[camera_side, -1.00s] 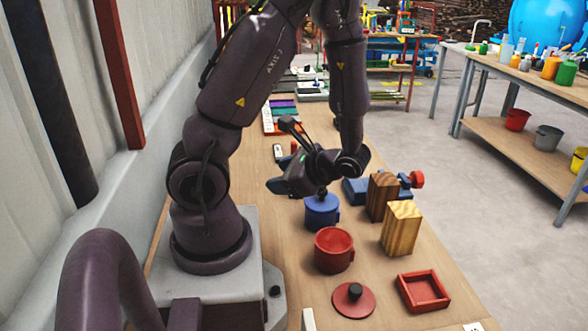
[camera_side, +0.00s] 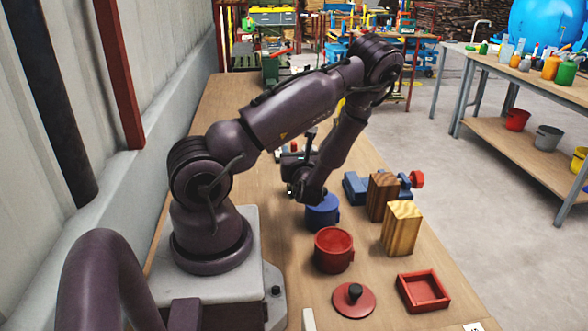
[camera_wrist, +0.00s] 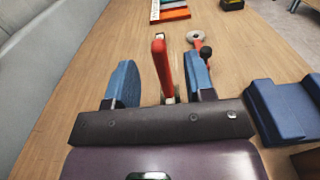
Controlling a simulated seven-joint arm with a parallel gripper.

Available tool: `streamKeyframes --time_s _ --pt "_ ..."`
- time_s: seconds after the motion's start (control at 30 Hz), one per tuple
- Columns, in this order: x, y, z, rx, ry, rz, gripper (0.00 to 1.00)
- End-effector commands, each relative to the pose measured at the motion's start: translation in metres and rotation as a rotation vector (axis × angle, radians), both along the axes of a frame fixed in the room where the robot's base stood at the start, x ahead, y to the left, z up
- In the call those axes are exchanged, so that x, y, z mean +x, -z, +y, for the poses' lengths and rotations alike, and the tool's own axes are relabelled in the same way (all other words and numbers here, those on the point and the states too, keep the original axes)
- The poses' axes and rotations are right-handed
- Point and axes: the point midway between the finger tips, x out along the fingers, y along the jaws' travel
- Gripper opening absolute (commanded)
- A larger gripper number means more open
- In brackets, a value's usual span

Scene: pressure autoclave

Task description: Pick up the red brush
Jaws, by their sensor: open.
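In the wrist view, a long red piece that appears to be the red brush (camera_wrist: 162,66) lies between the two blue finger pads of my gripper (camera_wrist: 160,82). Clear gaps show on both sides of it, wider on the left. Its near end, with a pale part, is partly hidden by the gripper body. In the side view my gripper (camera_side: 291,188) hangs low over the table behind the blue pot, and the brush cannot be made out clearly there. I cannot tell the fingers' height relative to the brush.
A red tool with a grey ring head (camera_wrist: 195,42) lies close beyond the right finger. A blue vise-like block (camera_wrist: 285,108) is on the right. A blue pot (camera_side: 322,214), red pot (camera_side: 333,252), wooden blocks (camera_side: 402,229) and red tray (camera_side: 423,291) stand nearer the side camera.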

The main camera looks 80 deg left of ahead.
Motion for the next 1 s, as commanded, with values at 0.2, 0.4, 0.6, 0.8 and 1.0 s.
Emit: streamKeyframes --time_s 0.2,0.4,0.6,0.8,1.0 --pt "-0.001 0.000 0.018 0.000 -0.001 0.000 0.49" --pt "-0.003 0.000 0.045 0.002 -0.005 0.000 0.49" --pt "-0.002 0.000 0.067 0.000 -0.002 0.000 0.49" --pt "-0.002 0.000 0.069 0.000 0.000 0.002 0.49" --pt "-0.002 0.000 0.069 0.000 -0.001 0.001 0.14"
